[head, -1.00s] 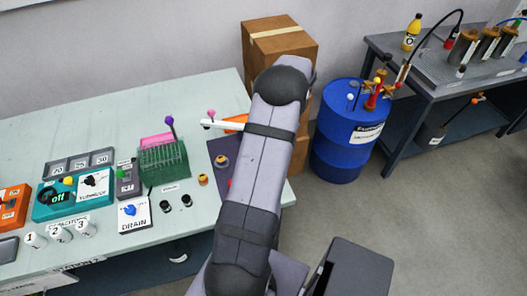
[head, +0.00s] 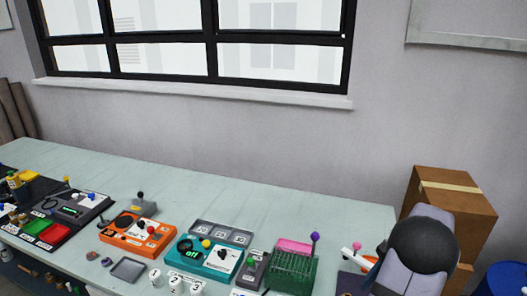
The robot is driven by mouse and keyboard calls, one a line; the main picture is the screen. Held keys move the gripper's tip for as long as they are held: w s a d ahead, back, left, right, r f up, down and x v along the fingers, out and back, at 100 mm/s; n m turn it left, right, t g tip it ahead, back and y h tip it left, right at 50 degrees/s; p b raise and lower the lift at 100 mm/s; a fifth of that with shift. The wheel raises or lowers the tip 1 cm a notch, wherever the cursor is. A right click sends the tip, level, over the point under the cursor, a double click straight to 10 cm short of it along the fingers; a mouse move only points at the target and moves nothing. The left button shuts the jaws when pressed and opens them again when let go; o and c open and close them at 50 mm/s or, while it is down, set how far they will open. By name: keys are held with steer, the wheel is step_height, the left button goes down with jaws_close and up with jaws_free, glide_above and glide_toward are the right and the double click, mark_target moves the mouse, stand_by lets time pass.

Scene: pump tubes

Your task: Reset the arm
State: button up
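My arm (head: 425,245) shows at the lower right in the head view, a grey link with a dark rounded joint. It stands in front of the right end of the bench and the cardboard box. My gripper cannot be made out; the arm's far end is hidden or out of frame. A white bar with an orange part (head: 358,258) and a pink ball show just left of the arm; I cannot tell what they belong to.
The pale bench (head: 120,180) holds a green tube rack (head: 290,272), a teal device (head: 210,258), an orange device (head: 140,236) and a black tray (head: 65,214). A cardboard box (head: 445,190) and a blue drum (head: 505,280) stand at the right. The bench's back strip is clear.

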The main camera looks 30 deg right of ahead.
steer(key=w+a+r+n+g, duration=0.1)
steer(key=w+a+n, duration=0.15)
steer(key=a, duration=0.35)
steer(key=w+a+r+n+h, duration=0.1)
steer(key=w+a+n, duration=0.1)
steer(key=a+n, duration=0.3)
steer(key=w+a+r+n+g, duration=0.1)
steer(key=w+a+n, duration=0.1)
steer(key=a, duration=0.6)
steer(key=s+a+n+h, duration=0.1)
steer(key=s+a+n, duration=0.2)
steer(key=a+n, duration=0.3)
steer(key=s+a+n+h, duration=0.1)
steer(key=s+a+n, duration=0.3)
steer(key=a+n, duration=0.3)
steer(key=a, duration=0.4)
steer(key=shift+s+a+f, duration=0.2)
steer(key=shift+a+f, duration=0.05)
steer(key=shift+f, duration=0.15)
step_height(320, 180, down, 11)
steer(key=b, duration=1)
steer(key=shift+r, duration=0.15)
